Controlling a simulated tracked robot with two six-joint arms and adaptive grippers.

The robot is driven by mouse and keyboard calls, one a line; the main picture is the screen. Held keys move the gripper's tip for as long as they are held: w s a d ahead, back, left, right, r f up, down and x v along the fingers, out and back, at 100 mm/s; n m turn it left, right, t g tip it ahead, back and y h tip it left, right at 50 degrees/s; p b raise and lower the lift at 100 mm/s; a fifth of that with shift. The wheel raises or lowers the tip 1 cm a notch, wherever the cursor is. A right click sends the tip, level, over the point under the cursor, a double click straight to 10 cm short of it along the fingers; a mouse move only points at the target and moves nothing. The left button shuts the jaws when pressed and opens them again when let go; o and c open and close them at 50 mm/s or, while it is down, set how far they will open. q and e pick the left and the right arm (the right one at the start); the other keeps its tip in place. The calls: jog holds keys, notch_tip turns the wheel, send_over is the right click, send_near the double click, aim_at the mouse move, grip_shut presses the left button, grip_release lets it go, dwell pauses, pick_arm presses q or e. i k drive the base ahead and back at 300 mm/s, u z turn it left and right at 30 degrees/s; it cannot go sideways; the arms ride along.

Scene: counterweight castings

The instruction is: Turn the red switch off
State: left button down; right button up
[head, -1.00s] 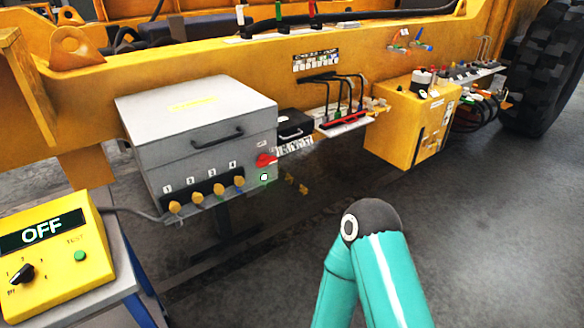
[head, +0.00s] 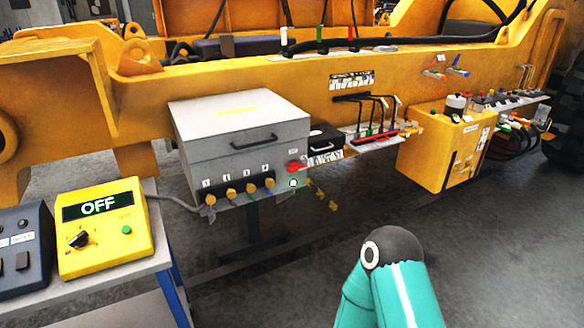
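The red switch (head: 297,167) sits on the right side of the grey metal box (head: 240,140), near its front edge. Its exact position is too small to read. Below it is a small white button or light with a green surround (head: 293,183). A yellow tester (head: 102,227) at the lower left has a display reading OFF. A teal arm link of mine with a dark joint cap rises at the lower right, well apart from the switch. Neither gripper shows in the view.
The grey box has several yellow knobs (head: 231,195) along its front. To its right are a black case (head: 325,139), a shelf with black levers, and a yellow box (head: 440,150). A dark control box (head: 22,255) stands at far left. The grey floor (head: 270,290) in front is clear.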

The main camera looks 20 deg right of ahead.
aim_at(294, 166)
jog(key=u, duration=0.05)
jog(key=i, duration=0.9)
jog(key=z, duration=0.1)
